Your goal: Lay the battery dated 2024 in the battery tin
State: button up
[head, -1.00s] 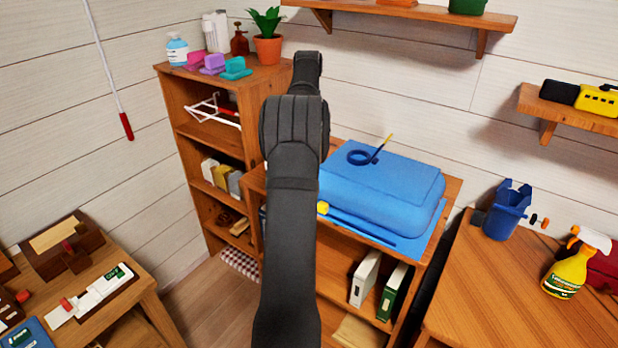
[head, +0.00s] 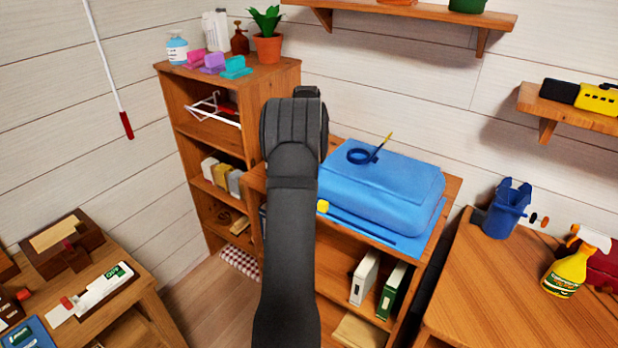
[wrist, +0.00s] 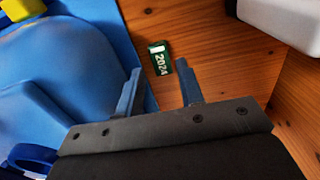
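The battery dated 2024 (wrist: 161,59) is small and green with a white end, lying on a wooden surface in the wrist view. My gripper (wrist: 159,68) is open in the wrist view, its two blue-grey fingers apart. The battery shows between and just beyond the fingertips, with nothing held; I cannot tell the height above the wood. In the head view my own arm hides the battery and gripper. I cannot identify the battery tin in either view.
A bulky blue case (head: 385,195) lies on a blue mat (head: 424,243) on the low shelf; it is close left of the fingers in the wrist view (wrist: 45,75). A white rounded object (wrist: 285,18) stands at upper right. A tall shelf (head: 215,130) stands behind.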

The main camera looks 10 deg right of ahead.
notch_tip(320, 180, down, 5)
jog(key=shift+s+r, duration=0.1)
jog(key=shift+r, duration=0.1)
jog(key=shift+c, duration=0.2)
grip_shut()
jog(key=shift+r, duration=0.1)
